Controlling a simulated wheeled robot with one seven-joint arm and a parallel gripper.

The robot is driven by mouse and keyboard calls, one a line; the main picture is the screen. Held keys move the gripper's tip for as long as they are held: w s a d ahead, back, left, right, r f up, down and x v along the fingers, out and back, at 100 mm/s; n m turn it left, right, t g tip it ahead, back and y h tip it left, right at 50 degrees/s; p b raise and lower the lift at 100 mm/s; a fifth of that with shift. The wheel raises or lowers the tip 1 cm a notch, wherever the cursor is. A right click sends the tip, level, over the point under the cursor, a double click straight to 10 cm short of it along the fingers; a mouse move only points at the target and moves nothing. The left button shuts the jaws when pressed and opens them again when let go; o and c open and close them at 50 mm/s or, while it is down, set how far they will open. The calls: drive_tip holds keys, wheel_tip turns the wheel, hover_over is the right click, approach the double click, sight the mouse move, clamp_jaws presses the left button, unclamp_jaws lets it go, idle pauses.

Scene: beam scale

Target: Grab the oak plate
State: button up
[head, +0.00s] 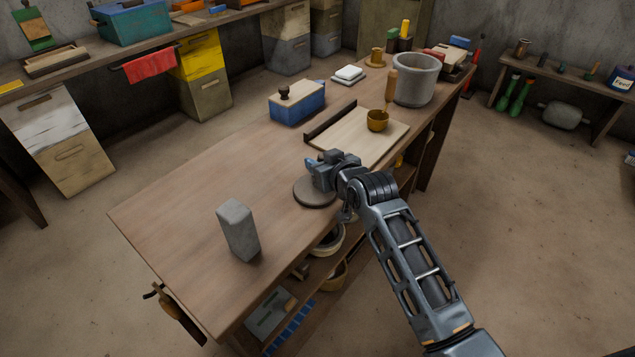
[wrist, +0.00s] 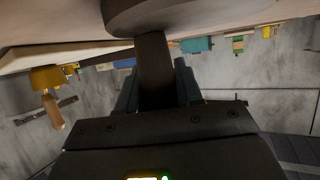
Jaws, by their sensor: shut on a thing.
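The oak plate (head: 312,194) is a dark brown round disc by the bench's near right edge, partly hidden under my gripper. In the wrist view, which is upside down, its disc (wrist: 150,14) is at the top, with a short thick stem (wrist: 154,65) coming off it. My gripper (head: 318,174) is right above the disc. Its teal fingers (wrist: 156,88) are on both sides of the stem and shut on it. The disc looks level and at or very near the bench top; I cannot tell whether it touches.
A grey block (head: 238,230) stands upright on the bench (head: 180,210) to the left. Behind my gripper are a pale board (head: 350,130), a brass cup (head: 377,121) and a grey pot (head: 415,80). A blue box (head: 298,108) stands farther back. The bench's left part is mostly clear.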

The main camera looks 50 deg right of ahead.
drive_tip(key=shift+c, duration=1.3)
